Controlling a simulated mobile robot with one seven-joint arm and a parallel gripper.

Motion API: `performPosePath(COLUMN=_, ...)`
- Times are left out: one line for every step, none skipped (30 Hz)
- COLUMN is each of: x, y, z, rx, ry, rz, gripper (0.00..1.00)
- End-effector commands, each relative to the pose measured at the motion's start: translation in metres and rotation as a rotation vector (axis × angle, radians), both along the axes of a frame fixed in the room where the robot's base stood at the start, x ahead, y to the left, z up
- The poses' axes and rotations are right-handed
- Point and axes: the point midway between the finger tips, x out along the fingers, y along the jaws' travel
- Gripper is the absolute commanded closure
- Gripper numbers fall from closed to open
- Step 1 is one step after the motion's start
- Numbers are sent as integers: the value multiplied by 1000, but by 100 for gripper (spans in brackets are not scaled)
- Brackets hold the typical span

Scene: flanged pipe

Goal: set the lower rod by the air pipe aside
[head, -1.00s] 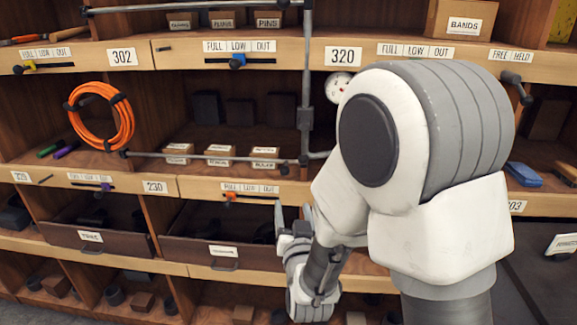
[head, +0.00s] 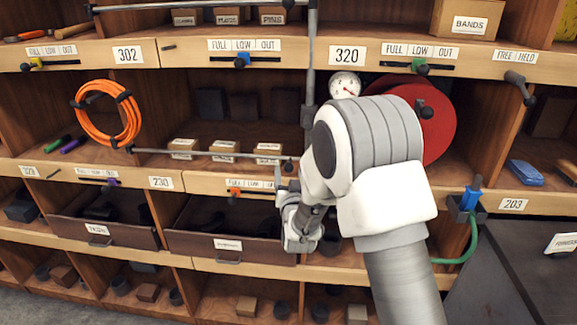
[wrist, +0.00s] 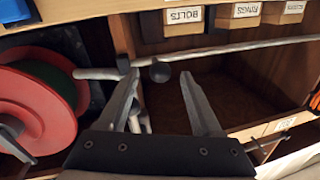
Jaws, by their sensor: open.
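The lower rod (head: 205,153) is a thin grey bar lying level across the front of the middle shelf in the head view. A dark round knob shows at its right end. It also crosses the upper part of the wrist view (wrist: 240,46). The air pipe (head: 311,60) is a grey upright pipe just right of that end, partly hidden lower down by my arm. My gripper (head: 284,186) is just below the rod's right end. In the wrist view my gripper (wrist: 160,88) is open and empty, with the knob just beyond its fingertips.
Labelled small boxes (head: 224,149) sit behind the rod. An upper rod (head: 190,6) runs above. A gauge (head: 344,85) and a red reel (head: 437,125) are right of the pipe. An orange coil (head: 108,113) hangs at the left. A shelf edge with an orange slider (head: 234,193) lies below.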

Motion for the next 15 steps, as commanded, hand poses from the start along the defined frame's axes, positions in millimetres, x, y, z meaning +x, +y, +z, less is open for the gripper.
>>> performPosePath(x=7, y=1, z=0, rx=0, ry=0, rz=0, gripper=34)
performPosePath(x=11, y=2, z=1, rx=0, ry=0, rz=0, gripper=34)
performPosePath(x=15, y=3, z=1, rx=0, ry=0, rz=0, gripper=34)
performPosePath(x=18, y=3, z=0, rx=0, ry=1, rz=0, gripper=34)
performPosePath(x=21, y=4, z=0, rx=0, ry=1, rz=0, gripper=34)
performPosePath(x=24, y=4, z=0, rx=0, ry=1, rz=1, gripper=34)
performPosePath(x=25, y=4, z=0, rx=0, ry=1, rz=1, gripper=34)
performPosePath(x=27, y=5, z=0, rx=0, ry=1, rz=1, gripper=34)
performPosePath(x=29, y=5, z=0, rx=0, ry=0, rz=1, gripper=34)
performPosePath(x=30, y=5, z=0, rx=0, ry=0, rz=1, gripper=34)
performPosePath(x=30, y=5, z=0, rx=0, ry=0, rz=1, gripper=34)
performPosePath(x=31, y=5, z=0, rx=0, ry=1, rz=1, gripper=34)
performPosePath(x=31, y=5, z=0, rx=0, ry=1, rz=1, gripper=34)
performPosePath(x=31, y=5, z=0, rx=0, ry=1, rz=1, gripper=34)
performPosePath(x=31, y=5, z=0, rx=0, ry=1, rz=1, gripper=34)
